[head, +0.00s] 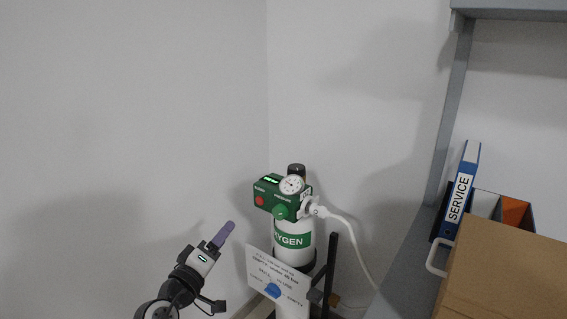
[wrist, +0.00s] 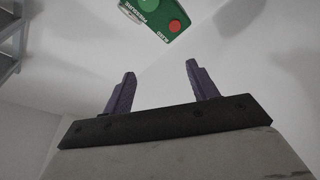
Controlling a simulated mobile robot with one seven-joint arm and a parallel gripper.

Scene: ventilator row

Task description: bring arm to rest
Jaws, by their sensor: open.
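My gripper (head: 224,235) is raised at the lower middle of the head view, left of the oxygen cylinder, with its purple fingers pointing up and to the right. In the wrist view its two purple fingers (wrist: 160,86) stand well apart with nothing between them. The gripper is open and empty. The white oxygen cylinder (head: 293,242) has a green label and carries a green regulator box (head: 268,193) with a round gauge (head: 291,184) and a red button. The green box also shows at the top of the wrist view (wrist: 150,12), beyond the fingertips.
A white hose (head: 350,236) runs from the regulator down to the right. A sign (head: 279,277) hangs in front of the cylinder. At right are a grey shelf (head: 404,262), a blue SERVICE binder (head: 461,190) and a cardboard box (head: 505,275). Bare walls lie behind; the upper left is free.

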